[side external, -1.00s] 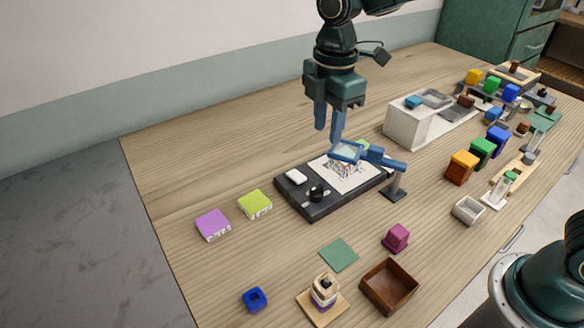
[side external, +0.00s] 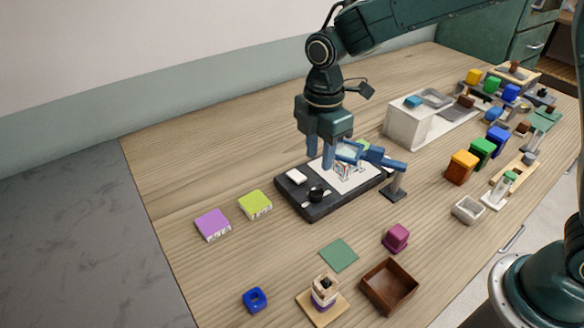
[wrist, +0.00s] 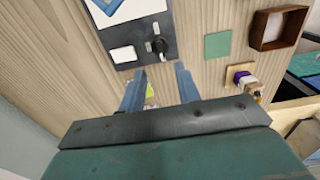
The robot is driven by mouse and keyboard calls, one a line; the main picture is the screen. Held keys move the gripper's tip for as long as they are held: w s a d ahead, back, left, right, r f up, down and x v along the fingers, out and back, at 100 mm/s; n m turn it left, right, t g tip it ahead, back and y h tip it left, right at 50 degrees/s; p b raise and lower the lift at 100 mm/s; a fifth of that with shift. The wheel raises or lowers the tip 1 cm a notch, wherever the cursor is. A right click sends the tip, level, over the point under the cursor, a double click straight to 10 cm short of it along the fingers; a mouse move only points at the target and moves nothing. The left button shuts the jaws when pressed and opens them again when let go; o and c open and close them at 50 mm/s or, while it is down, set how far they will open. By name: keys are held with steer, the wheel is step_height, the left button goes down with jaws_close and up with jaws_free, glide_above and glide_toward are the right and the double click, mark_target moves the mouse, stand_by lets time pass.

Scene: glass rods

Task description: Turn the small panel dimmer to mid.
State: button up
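The small dark panel (side external: 310,212) lies flat on the table. Its black dimmer knob (side external: 317,192) sits near the left end, close to a white rectangular switch (side external: 297,176); the knob also shows in the wrist view (wrist: 159,46). A white printed sheet (side external: 345,176) covers the right part of the panel. My gripper (side external: 321,162) is above the panel, pointing down, with its blue fingers apart and empty. In the wrist view the fingertips (wrist: 158,70) appear just below the knob, not touching it. The knob's exact setting is too small to read.
A blue-armed stand with a lens (side external: 372,155) leans over the panel's right end, close to my gripper. Purple (side external: 212,225) and lime (side external: 255,204) blocks lie to the left. A green square (side external: 338,254) and brown box (side external: 389,287) are in front.

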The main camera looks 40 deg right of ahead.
mark_target(317, 187)
step_height(317, 187, down, 8)
steer(key=shift+f, duration=0.1)
stand_by(0.4)
steer(key=shift+c, duration=0.2)
jaws_close()
